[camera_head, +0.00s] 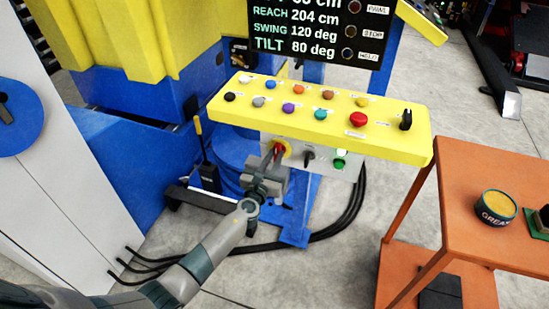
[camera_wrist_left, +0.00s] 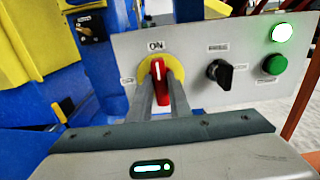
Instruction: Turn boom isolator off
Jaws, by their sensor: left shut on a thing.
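The isolator is a red rotary handle (camera_wrist_left: 158,72) on a yellow disc (camera_wrist_left: 141,72), mounted on a grey panel (camera_wrist_left: 205,45) under the yellow console. An "ON" label is above the disc, and the handle stands roughly upright, its white mark toward that label. In the head view the yellow disc (camera_head: 287,147) shows beyond my gripper. My left gripper (camera_head: 274,160) reaches up to the panel from below. In the wrist view its two fingers (camera_wrist_left: 159,90) are closed on either side of the red handle. The fingers hide part of the handle. My right gripper is in neither view.
Right of the isolator are a black selector (camera_wrist_left: 219,73), a lit green lamp (camera_wrist_left: 283,33) and a green button (camera_wrist_left: 274,65). The yellow console (camera_head: 230,112) overhangs the panel. Black cables (camera_head: 352,207) hang below. An orange table (camera_head: 460,165) with a grease tin (camera_head: 497,207) stands right.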

